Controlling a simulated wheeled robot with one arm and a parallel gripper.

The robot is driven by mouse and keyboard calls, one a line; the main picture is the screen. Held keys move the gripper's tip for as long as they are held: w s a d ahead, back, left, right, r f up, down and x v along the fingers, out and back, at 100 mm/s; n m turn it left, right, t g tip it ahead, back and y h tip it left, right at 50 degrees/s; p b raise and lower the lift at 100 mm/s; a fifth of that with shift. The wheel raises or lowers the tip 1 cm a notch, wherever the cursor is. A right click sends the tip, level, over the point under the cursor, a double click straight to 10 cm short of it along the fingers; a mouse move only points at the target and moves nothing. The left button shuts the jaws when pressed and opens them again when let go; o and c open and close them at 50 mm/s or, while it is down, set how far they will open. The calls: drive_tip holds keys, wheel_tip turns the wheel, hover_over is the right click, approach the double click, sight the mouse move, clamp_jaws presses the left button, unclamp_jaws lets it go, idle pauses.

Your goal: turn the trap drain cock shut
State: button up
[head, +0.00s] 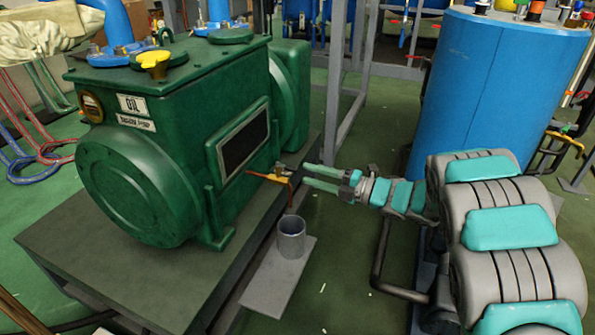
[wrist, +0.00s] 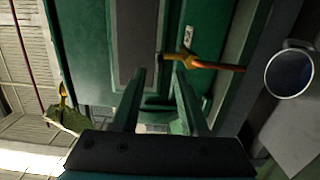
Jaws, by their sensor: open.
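A small drain cock (head: 281,174) sits low on the side of the green oil-labelled pump housing (head: 180,130). Its yellow-orange lever (head: 262,176) lies nearly level along the housing, and a copper spout (head: 291,195) points down. In the wrist view the cock (wrist: 186,58) is just beyond the right fingertip, with an orange bar running right. My gripper (head: 305,175) is open and empty, its fingers pointing at the cock from the right. In the wrist view my gripper (wrist: 160,70) has a clear gap between the fingers. I cannot tell whether a fingertip touches the cock.
A grey metal cup (head: 291,238) stands on a plate (head: 270,285) below the spout; the cup also shows in the wrist view (wrist: 290,72). A blue tank (head: 495,95) stands behind my arm. A grey frame post (head: 336,70) rises behind the pump.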

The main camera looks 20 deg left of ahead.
sight(291, 167)
drive_tip(key=a, duration=0.4)
drive_tip(key=w+a, duration=0.1)
drive_tip(key=a, duration=0.1)
drive_tip(key=shift+a, duration=0.2)
clamp_jaws()
idle(0.5)
